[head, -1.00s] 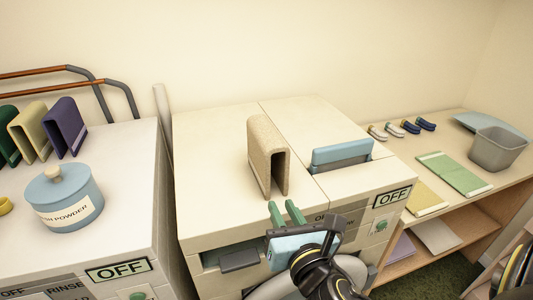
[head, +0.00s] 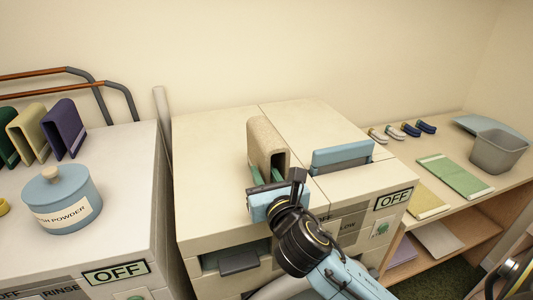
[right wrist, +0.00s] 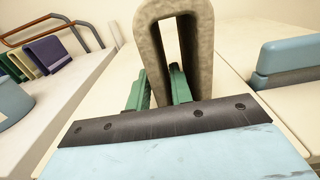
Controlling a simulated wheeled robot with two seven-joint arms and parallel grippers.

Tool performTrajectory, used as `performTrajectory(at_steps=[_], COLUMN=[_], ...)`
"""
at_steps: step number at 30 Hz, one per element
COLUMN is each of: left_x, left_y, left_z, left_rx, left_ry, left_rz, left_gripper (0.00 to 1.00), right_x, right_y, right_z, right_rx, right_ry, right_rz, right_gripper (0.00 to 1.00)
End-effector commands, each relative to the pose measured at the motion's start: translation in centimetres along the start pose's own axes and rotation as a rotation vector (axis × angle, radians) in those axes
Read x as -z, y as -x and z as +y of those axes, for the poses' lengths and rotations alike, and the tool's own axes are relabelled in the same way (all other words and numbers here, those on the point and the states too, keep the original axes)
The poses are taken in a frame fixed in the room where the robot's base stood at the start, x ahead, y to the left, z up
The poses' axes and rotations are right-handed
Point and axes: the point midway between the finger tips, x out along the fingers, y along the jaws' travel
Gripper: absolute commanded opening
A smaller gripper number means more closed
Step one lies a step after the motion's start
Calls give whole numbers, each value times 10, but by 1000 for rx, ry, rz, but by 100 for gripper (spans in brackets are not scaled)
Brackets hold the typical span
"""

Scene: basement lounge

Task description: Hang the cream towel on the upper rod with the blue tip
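A beige, speckled cream towel (head: 266,140) stands as an upside-down U on top of the middle machine; it also shows in the right wrist view (right wrist: 203,50). My right gripper (head: 265,170) is at its near end with green fingers apart. In the right wrist view my right gripper (right wrist: 158,85) has one finger outside the towel's left leg and the other in the gap between its legs. I cannot tell whether they touch it. Two orange-brown rods (head: 40,73) with grey bent ends are at the left; no blue tip shows. My left gripper is not in view.
Green, yellowish and purple folded pieces (head: 65,128) stand on the left machine, with a blue powder pot (head: 63,200) before them. A blue handle-like block (head: 342,157) stands right of the towel. A grey bin (head: 498,152) sits on the right shelf (head: 470,215).

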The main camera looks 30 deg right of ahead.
Motion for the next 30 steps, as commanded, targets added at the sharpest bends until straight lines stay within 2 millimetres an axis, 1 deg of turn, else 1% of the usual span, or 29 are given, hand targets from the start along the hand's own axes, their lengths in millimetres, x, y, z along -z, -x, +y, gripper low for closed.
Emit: performTrajectory(at_steps=[1, 3, 7, 14, 19, 28, 30], left_x=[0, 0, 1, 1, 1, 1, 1], left_y=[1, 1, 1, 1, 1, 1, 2], left_z=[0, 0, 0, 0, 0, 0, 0], left_rx=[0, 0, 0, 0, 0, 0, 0], left_ry=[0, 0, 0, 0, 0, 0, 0], left_rz=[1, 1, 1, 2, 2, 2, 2], left_gripper=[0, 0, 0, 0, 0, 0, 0], right_x=[-1, -1, 0, 0, 0, 0, -3], right_y=[-9, -18, -28, -29, -29, -29, -29], right_z=[-1, -1, -1, -1, -1, -1, -1], right_rx=[2, 2, 0, 0, 0, -1, -1], right_ry=[-2, -1, -2, -1, -1, -1, -1], right_rz=[0, 0, 2, 2, 2, 0, -1], right_gripper=[22, 22, 22, 22, 0, 0, 0])
